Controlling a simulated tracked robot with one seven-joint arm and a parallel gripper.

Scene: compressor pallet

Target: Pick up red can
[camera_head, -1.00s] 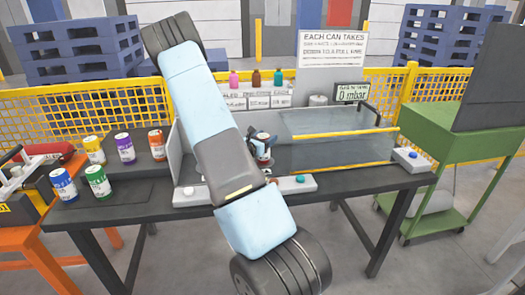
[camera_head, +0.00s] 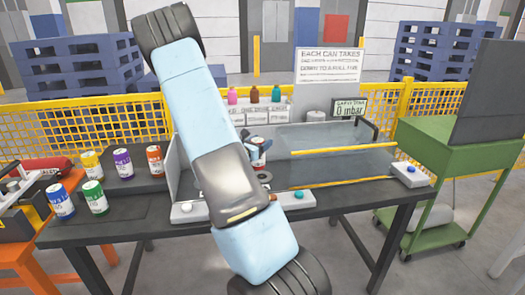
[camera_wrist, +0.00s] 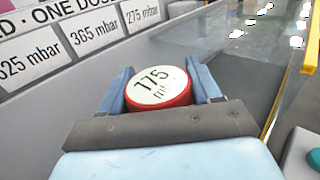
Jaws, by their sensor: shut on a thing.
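The red can (camera_wrist: 160,88) shows in the wrist view with its round white lid, marked 175, and its red rim. My gripper (camera_wrist: 162,85) is shut on it, with one blue finger on each side. In the head view the can (camera_head: 259,157) has a white label and stands upright in my gripper (camera_head: 257,147), inside the clear-walled chamber (camera_head: 345,165).
Yellow (camera_head: 91,165), purple (camera_head: 123,164), orange (camera_head: 155,162), blue (camera_head: 60,202) and green (camera_head: 95,198) cans stand at the table's left. Yellow-edged clear walls and a grey panel (camera_head: 185,165) surround the can. A gauge (camera_head: 349,109) reads 0 mbar.

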